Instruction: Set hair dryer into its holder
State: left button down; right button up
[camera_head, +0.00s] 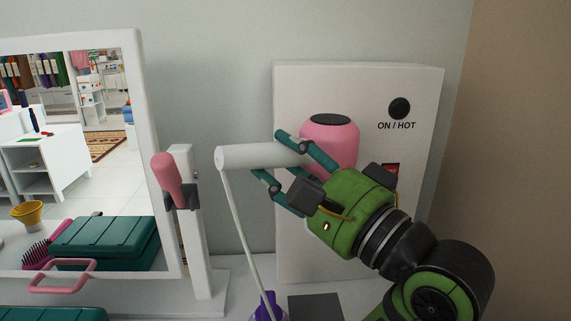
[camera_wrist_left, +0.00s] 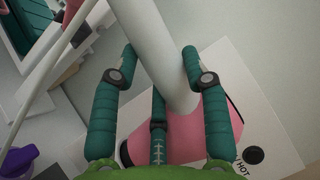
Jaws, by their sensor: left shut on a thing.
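The hair dryer has a pink body (camera_head: 335,135) with a dark round top and a white handle (camera_head: 240,157) lying nearly level. A white cord hangs from the handle's left end. My left gripper (camera_head: 270,154) is shut on the handle, with teal fingers on both sides of it. The left wrist view shows the handle (camera_wrist_left: 157,45) between the fingers and part of the pink body (camera_wrist_left: 185,148) behind them. The body is in front of a white panel (camera_head: 300,90) marked ON / HOT; I cannot tell whether they touch. I cannot clearly make out the holder. My right gripper is not in view.
A white stand (camera_head: 203,250) with a dark clip holds a pink-handled item (camera_head: 167,180) left of the dryer. A mirror (camera_head: 146,150) is farther left. A brown wall (camera_head: 515,150) bounds the right.

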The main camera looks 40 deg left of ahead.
pick_arm(q)
jog(key=shift+f, duration=0.1)
dwell(0.6)
jog(key=shift+s+a+f+b, duration=0.2)
jog(key=shift+b, duration=0.2)
